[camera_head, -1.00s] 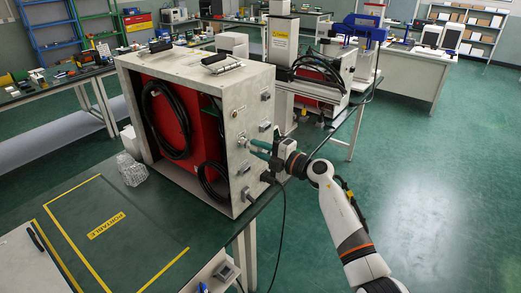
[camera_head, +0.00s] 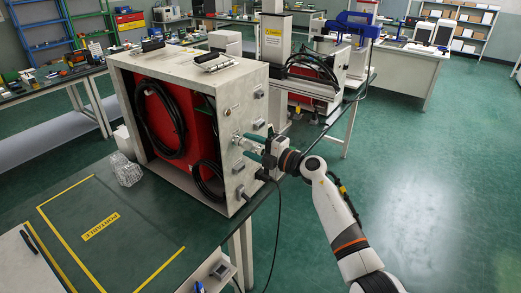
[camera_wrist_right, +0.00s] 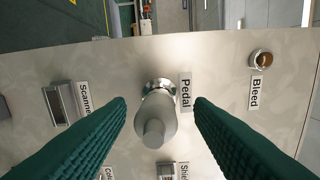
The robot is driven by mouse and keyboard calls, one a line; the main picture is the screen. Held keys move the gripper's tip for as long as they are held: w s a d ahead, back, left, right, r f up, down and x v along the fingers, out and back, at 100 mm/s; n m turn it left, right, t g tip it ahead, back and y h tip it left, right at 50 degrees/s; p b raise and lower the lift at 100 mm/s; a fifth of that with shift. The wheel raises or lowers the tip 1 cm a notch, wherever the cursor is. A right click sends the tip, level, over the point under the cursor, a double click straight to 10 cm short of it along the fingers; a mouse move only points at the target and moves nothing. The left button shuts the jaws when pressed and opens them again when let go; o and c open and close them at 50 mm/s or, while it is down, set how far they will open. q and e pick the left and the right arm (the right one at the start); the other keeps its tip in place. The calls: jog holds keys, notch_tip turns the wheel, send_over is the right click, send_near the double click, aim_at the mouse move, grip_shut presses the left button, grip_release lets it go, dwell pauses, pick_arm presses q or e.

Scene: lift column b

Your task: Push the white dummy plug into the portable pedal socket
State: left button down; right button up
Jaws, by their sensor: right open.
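The dummy plug (camera_wrist_right: 155,118), a pale grey-white stepped cylinder, sits at the metal ring of the socket (camera_wrist_right: 160,86) labelled "Pedal" in the right wrist view. It points out from the panel towards the camera; how deep it sits I cannot tell. My right gripper (camera_wrist_right: 160,112) is open, its green ribbed fingers apart on either side of the plug with visible gaps. In the head view the right gripper (camera_head: 252,147) is at the side panel of the grey cabinet (camera_head: 233,180), where the plug is small and hard to make out. My left gripper is out of view.
A "Bleed" port (camera_wrist_right: 261,59) is to the right and a "Scanner" port (camera_wrist_right: 66,103) to the left of the Pedal socket. A black cable (camera_head: 279,215) hangs from the panel below my gripper. A clear crumpled bag (camera_head: 126,170) lies beside the cabinet.

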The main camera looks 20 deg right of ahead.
jog(key=b+v, duration=0.1)
jog(key=v, duration=1)
jog(key=shift+s+d, duration=0.25)
jog(key=shift+s, duration=0.05)
jog(key=s+d+f+m+h, duration=0.15)
jog(key=f+m, duration=0.35)
jog(key=f, duration=0.6)
jog(key=s+d+f+m+h, duration=0.1)
jog(key=s+f+m+h, duration=0.25)
jog(key=f, duration=0.65)
jog(key=s+d+f+m+h, duration=0.15)
jog(key=f+m, duration=0.35)
jog(key=f, duration=0.6)
jog(key=s+a+f+m+g+h, duration=0.1)
jog(key=s+f+m+g+h, duration=0.4)
jog(key=s+f, duration=1.25)
jog(key=s+a+f+m+g, duration=0.1)
jog(key=s+f, duration=0.3)
jog(key=s, duration=0.6)
jog(key=s+a+f+m+g, duration=0.1)
jog(key=s+f+g, duration=0.3)
jog(key=s, duration=0.6)
jog(key=s+a+f+m+g, duration=0.2)
jog(key=s+f, duration=0.3)
jog(key=s, duration=0.5)
jog(key=shift+a+f+g, duration=0.35)
jog(key=shift+a+g, duration=0.15)
jog(key=shift+g, duration=0.1)
